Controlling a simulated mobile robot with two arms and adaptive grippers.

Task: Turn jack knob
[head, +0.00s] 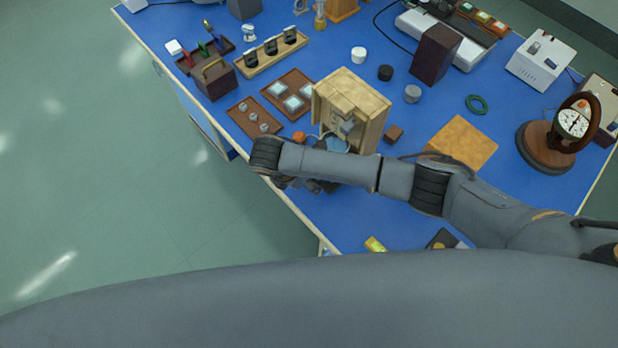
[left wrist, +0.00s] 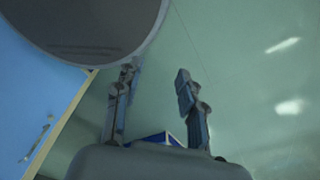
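An orange knob-like piece (head: 299,137) shows at the left front of an open light wooden box (head: 352,98), just behind my right arm. I cannot tell for sure that it is the jack knob.
The blue table (head: 350,210) holds small brown trays (head: 254,117), a dark brown block (head: 436,54), a flat wooden board (head: 461,143) and a round dial on a stand (head: 548,147). Open floor (head: 120,200) lies left of the table.

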